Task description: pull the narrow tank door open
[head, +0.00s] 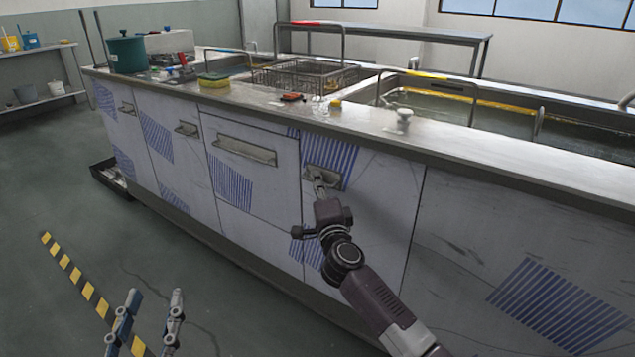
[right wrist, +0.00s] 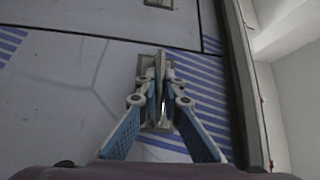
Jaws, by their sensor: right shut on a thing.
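The narrow tank door (head: 378,200) is a pale front panel with blue stripes, and it looks flush with the panels around it. Its recessed handle (head: 335,181) is near the top left of the door and also shows in the right wrist view (right wrist: 144,72). My right gripper (head: 319,184) is at this handle, and its fingers (right wrist: 160,75) are closed on the bar, hiding part of it. My left gripper (head: 150,298) hangs low at the bottom left, far from the door, with its fingers apart and nothing between them.
A wider door (head: 265,185) with a long handle is just left. The counter (head: 460,142) above carries a sponge (head: 213,80), a green pot (head: 127,54) and a wire basket (head: 300,76). A dark tray (head: 108,180) lies at the far left base.

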